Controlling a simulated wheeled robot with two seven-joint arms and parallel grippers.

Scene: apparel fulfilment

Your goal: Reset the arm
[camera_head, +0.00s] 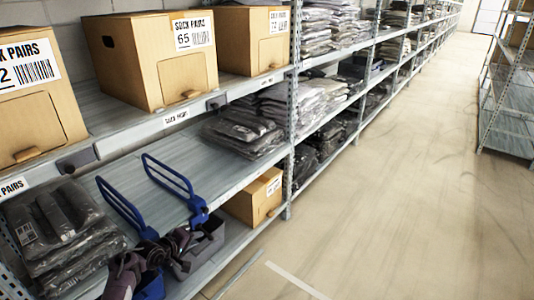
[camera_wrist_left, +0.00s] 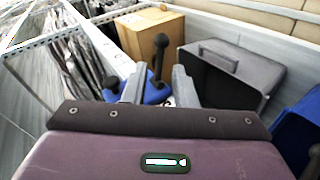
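My left gripper (camera_head: 180,262) is low at the bottom left of the head view, in front of the lower shelf level and beside a grey bin (camera_head: 208,243). In the left wrist view my left gripper (camera_wrist_left: 159,90) has its two grey fingers apart. A dark upright stick with a round knob (camera_wrist_left: 161,45) and a blue part show beyond and between the fingers; I see no object clamped. The purple arm housing fills the bottom of that view. My right gripper does not show in either view.
Blue handle frames (camera_head: 173,180) rise close to my left arm. A shelf rack holds cardboard boxes (camera_head: 155,60) and bagged garments (camera_head: 243,133). A small cardboard box (camera_head: 254,197) sits low, also in the wrist view (camera_wrist_left: 148,34). The aisle floor (camera_head: 400,200) is clear.

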